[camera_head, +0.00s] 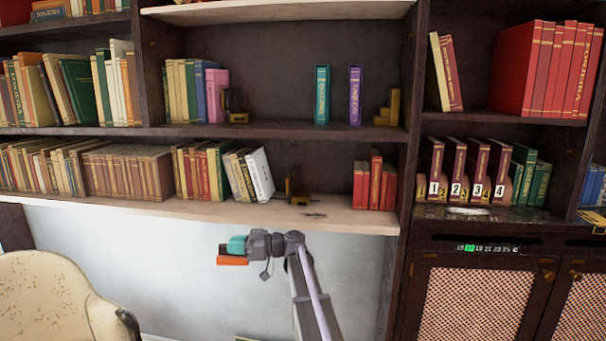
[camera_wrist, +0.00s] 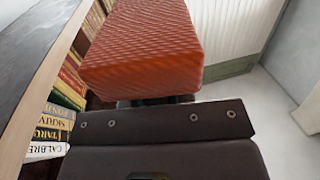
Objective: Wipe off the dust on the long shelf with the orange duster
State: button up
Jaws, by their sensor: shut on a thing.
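The orange duster (camera_head: 232,260) is held level at the end of my arm, below and in front of the long pale shelf (camera_head: 345,222). My gripper (camera_head: 246,245) is shut on it, apart from the shelf. In the wrist view the duster (camera_wrist: 140,55) is a ribbed orange block beyond the dark gripper body; the fingertips are hidden. A small dark smudge, perhaps dust, lies on the bare stretch of the long shelf near its front edge, between the bookend (camera_head: 295,187) and the red books.
Several books line the long shelf at left, ending in a white book (camera_head: 260,173). Red books (camera_head: 375,182) stand at its right end. A beige armchair (camera_head: 55,298) stands lower left. Numbered books (camera_head: 478,172) and a cabinet are at right.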

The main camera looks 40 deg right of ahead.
jog(key=w+d+r+m+t+h+p, duration=0.3)
jog(key=d+r+m+t+h+p, duration=0.3)
jog(key=r, duration=0.3)
jog(key=s+d+m+g+h, duration=0.1)
jog(key=s+d+m+h, duration=0.1)
jog(key=d+m+h, duration=0.2)
jog(key=s+d+r+m+g+h+p, duration=0.1)
jog(key=d+m+h, duration=0.4)
jog(key=d+h, duration=0.5)
jog(key=s+d+r+m+g+h+p, duration=0.1)
jog(key=s+d+m+h, duration=0.2)
jog(key=d+m+h, duration=0.2)
jog(key=shift+d+h, duration=1.3)
jog(key=shift+h, duration=0.1)
jog(key=shift+r, duration=0.1)
jog(key=shift+r+p, duration=0.15)
jog(key=shift+p, duration=0.2)
